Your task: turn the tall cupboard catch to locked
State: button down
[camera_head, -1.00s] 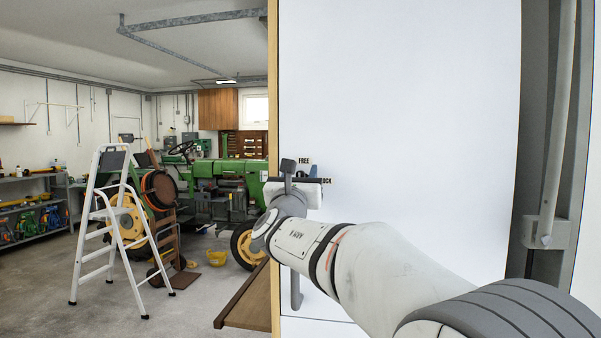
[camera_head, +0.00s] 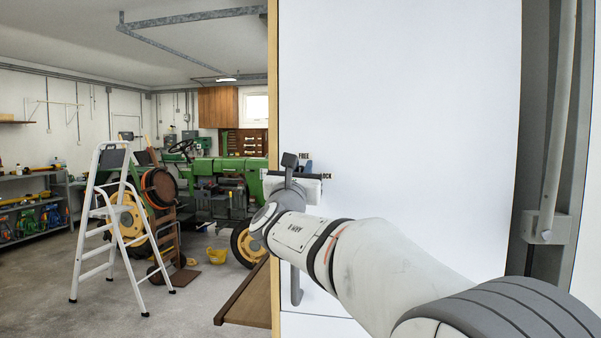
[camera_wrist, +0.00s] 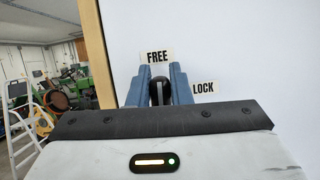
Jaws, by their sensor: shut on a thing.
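The tall cupboard's white door (camera_head: 420,110) fills the right half of the head view. The catch (camera_wrist: 160,92) shows in the wrist view as a dark, rounded piece between my blue fingertips. My gripper (camera_wrist: 162,84) is shut on it. The FREE label (camera_wrist: 158,57) is just above the fingers, and the LOCK label (camera_wrist: 204,87) is to their right. The catch lies below FREE and left of LOCK. Its base and exact angle are hidden by the fingers and gripper body. In the head view my gripper (camera_head: 304,169) is at the door's left side, mostly hiding the catch.
A grey handle (camera_head: 296,288) is low on the door, below my arm. A brown wooden ledge (camera_head: 246,297) juts out left of the door. A white stepladder (camera_head: 112,225) and a green tractor (camera_head: 225,170) stand further left. Grey floor lies open between.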

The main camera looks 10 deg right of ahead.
jog(key=m+h+b, duration=0.1)
jog(key=m, duration=0.1)
jog(key=m+b, duration=0.1)
jog(key=m+g+h+b, duration=0.1)
jog(key=m+b, duration=0.1)
jog(key=shift+s+d+f+m+h, duration=0.1)
jog(key=shift+d+f+m+h, duration=0.2)
jog(key=m+g+h+b, duration=0.1)
jog(key=m, duration=0.3)
jog(key=m+g+b, duration=0.1)
jog(key=m+g, duration=0.1)
jog(key=m, duration=0.1)
jog(key=d+m+g+h+b, duration=0.1)
jog(key=m+g, duration=0.1)
jog(key=m, duration=0.2)
jog(key=shift+s+f+m+h+b, duration=0.15)
jog(key=shift+f+m+h+b, duration=0.15)
jog(key=shift+f+b, duration=0.1)
jog(key=shift+d+f+m+g+y, duration=0.15)
jog(key=shift+m+g, duration=0.1)
jog(key=shift+m, duration=0.5)
jog(key=shift+a+f+m+g+y, duration=0.1)
jog(key=shift+m+g, duration=0.1)
jog(key=shift+m, duration=0.5)
jog(key=shift+d+f+m+g+y, duration=0.15)
jog(key=shift+m+g, duration=0.1)
jog(key=shift+m, duration=0.5)
jog(key=c, duration=1.3)
grip_release()
jog(key=shift+s+a, duration=0.1)
